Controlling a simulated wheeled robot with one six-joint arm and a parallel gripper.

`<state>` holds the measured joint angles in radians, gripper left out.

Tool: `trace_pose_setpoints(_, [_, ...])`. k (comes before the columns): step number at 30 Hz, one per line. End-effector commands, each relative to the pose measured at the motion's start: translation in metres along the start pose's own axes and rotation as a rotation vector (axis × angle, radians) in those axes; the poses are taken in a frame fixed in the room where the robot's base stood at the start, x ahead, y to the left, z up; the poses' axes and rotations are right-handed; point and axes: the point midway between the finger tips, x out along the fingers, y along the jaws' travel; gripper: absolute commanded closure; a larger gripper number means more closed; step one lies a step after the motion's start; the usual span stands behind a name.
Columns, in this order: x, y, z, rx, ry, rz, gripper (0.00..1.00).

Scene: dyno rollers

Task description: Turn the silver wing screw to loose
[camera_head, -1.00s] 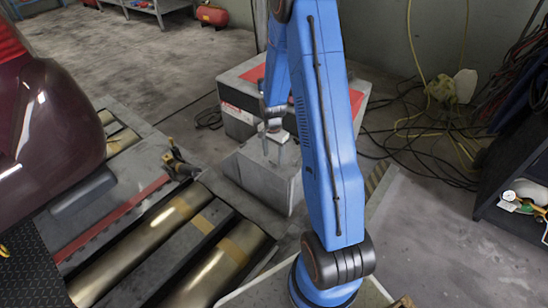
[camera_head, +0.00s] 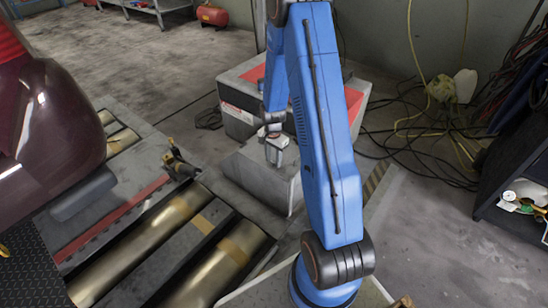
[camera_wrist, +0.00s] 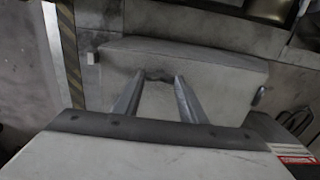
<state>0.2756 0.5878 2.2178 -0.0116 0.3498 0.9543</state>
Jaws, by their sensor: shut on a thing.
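My gripper (camera_head: 275,150) points down at the top of the grey metal block (camera_head: 255,178) beside the rollers. In the wrist view its two fingers (camera_wrist: 157,78) reach onto the same block (camera_wrist: 225,65), with a narrow gap between them. A small dark grey shape (camera_wrist: 158,74) lies between the fingertips. The gripper is shut on this, which fits the silver wing screw. Its wings and their angle cannot be made out. In the head view the screw is hidden by the gripper.
A grey box with a red top (camera_head: 352,100) stands right behind the block. Brass rollers (camera_head: 225,262) and a dark red vehicle (camera_head: 55,110) are at left. Cables (camera_head: 425,150) lie on the floor at right. A yellow-black striped edge (camera_wrist: 68,50) shows in the wrist view.

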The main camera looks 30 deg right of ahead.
Motion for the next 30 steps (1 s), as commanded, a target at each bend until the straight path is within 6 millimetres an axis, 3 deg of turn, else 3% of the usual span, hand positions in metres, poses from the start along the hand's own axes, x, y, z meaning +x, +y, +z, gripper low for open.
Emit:
trace_pose_setpoints(11, [0.0001, 0.0013, 0.0004, -0.142, -0.002, 0.002, 0.85])
trace_pose_setpoints(30, [0.0003, 0.0020, 0.0007, -0.732, -0.003, 0.003, 0.85])
